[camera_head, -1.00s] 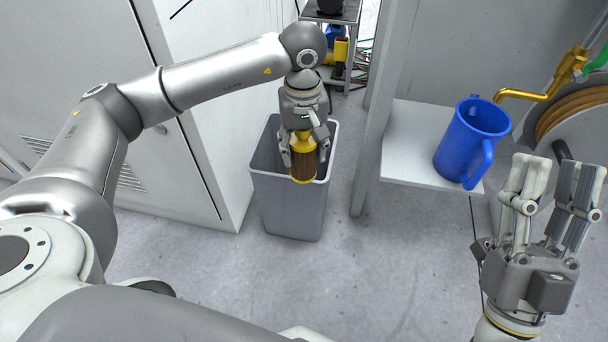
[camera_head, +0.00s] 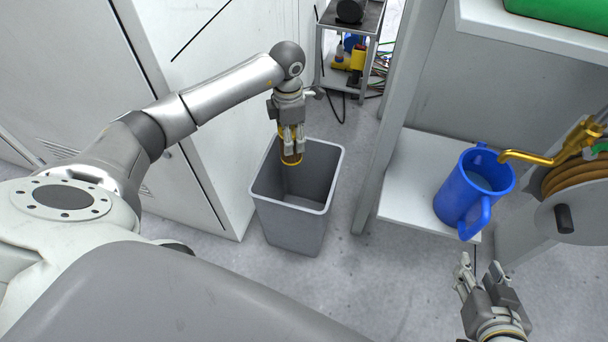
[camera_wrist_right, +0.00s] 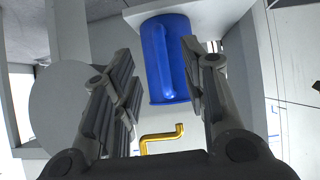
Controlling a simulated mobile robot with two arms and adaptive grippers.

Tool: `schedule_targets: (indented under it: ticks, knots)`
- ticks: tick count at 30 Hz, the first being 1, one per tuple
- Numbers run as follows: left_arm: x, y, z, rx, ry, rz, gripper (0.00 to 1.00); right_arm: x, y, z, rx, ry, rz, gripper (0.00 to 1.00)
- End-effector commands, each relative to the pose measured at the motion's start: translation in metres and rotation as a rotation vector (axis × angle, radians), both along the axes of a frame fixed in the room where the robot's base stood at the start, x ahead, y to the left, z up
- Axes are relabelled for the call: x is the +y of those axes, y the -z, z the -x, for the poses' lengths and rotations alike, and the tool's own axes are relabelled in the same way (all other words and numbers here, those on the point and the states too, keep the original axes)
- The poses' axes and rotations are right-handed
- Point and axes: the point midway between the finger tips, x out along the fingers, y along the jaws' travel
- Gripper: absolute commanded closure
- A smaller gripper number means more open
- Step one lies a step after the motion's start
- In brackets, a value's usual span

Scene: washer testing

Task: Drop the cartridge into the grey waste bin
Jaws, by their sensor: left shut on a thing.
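The cartridge (camera_head: 289,158), yellow at its ends and dark in the middle, hangs upright in my left gripper (camera_head: 291,150). My left gripper is shut on it, its fingers pointing down and covering part of the cartridge. The grey waste bin (camera_head: 293,205) stands on the floor with its top open. In the head view the cartridge overlaps the bin's left rear rim; I cannot tell its exact height over the bin. My right gripper (camera_head: 482,276) is open and empty at the lower right. It also shows in the right wrist view (camera_wrist_right: 160,100), fingers apart.
A blue jug (camera_head: 470,190) stands on a white shelf (camera_head: 408,195) right of the bin, under a brass tap (camera_head: 545,157). A light cabinet (camera_head: 190,190) borders the bin's left. A cart (camera_head: 350,50) stands behind. Floor in front is clear.

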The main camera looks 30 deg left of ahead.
Motion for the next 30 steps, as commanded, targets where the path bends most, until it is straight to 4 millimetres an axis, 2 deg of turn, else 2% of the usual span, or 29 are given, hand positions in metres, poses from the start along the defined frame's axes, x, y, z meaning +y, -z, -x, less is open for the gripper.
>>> schedule_targets:
  ticks: [4, 8, 18, 30]
  knots:
    - [0.002, 0.003, 0.000, -0.001, -0.021, 0.001, 0.78, 0.001, -0.001, -0.002, -0.012, -0.001, -0.003, 0.60]
    - [0.001, 0.007, 0.000, -0.001, -0.019, 0.001, 0.78, 0.005, -0.010, -0.011, -0.080, -0.006, -0.018, 0.60]
    - [0.001, 0.021, 0.000, -0.001, -0.017, 0.002, 0.78, 0.018, -0.053, -0.036, -0.331, -0.023, -0.078, 0.60]
    - [0.001, 0.037, 0.000, -0.001, -0.016, 0.001, 0.78, 0.029, -0.112, -0.048, -0.641, -0.042, -0.157, 0.60]
